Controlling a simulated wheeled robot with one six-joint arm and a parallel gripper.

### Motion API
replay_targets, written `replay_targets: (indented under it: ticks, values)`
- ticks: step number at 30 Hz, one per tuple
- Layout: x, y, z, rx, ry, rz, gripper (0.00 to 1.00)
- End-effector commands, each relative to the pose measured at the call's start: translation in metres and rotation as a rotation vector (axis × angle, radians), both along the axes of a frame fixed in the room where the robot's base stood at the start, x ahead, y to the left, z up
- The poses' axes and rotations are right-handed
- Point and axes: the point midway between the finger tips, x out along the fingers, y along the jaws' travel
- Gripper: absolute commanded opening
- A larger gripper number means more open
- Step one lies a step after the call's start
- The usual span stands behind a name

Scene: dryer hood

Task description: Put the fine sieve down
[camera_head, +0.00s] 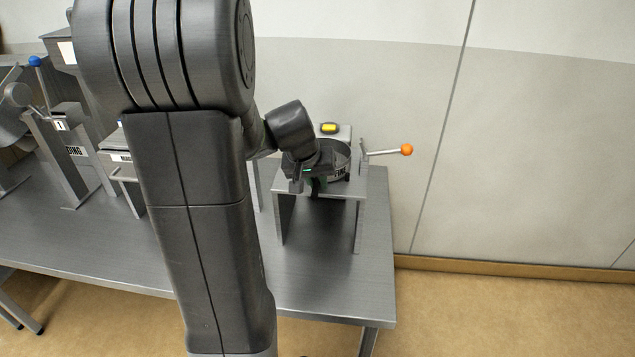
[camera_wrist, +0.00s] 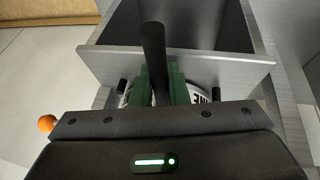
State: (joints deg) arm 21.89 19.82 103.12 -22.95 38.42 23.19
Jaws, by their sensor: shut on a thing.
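The fine sieve (camera_head: 338,170) is a round metal pan with dark lettering, at the top of a small metal stand (camera_head: 283,186) in the head view. Its lettered rim (camera_wrist: 202,96) shows partly behind my fingers in the wrist view. My gripper (camera_head: 316,185) is at the sieve's near side. In the wrist view its green fingers (camera_wrist: 160,84) are shut on a dark upright bar (camera_wrist: 153,45), which looks like the sieve's handle. My gripper hides much of the sieve, and I cannot tell whether it touches the stand.
A lever with an orange knob (camera_head: 406,150) sticks out right of the stand. A yellow part (camera_head: 328,128) is behind the sieve, near the wall. Other metal devices, one with a blue knob (camera_head: 35,61), stand at the left of the table (camera_head: 100,245). The table's right end has bare room.

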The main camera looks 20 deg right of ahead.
Motion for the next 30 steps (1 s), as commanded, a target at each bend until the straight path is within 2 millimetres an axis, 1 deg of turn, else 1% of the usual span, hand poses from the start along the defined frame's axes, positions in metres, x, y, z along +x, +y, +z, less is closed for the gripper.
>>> replay_targets:
  ticks: [2,11,12,13,23,26,30]
  values:
    - [0.000,0.000,-0.003,-0.002,-0.003,0.001,0.00]
    - [0.001,0.000,-0.005,-0.002,-0.004,0.000,0.00]
    - [0.000,0.000,-0.005,0.000,-0.001,-0.001,0.20]
    - [0.000,0.000,-0.005,-0.001,-0.001,0.000,0.23]
    - [0.000,0.000,-0.003,-0.001,-0.001,0.000,0.23]
    - [-0.001,0.003,0.005,-0.002,-0.004,0.000,0.23]
    - [-0.006,0.011,0.026,-0.002,-0.007,0.002,0.23]
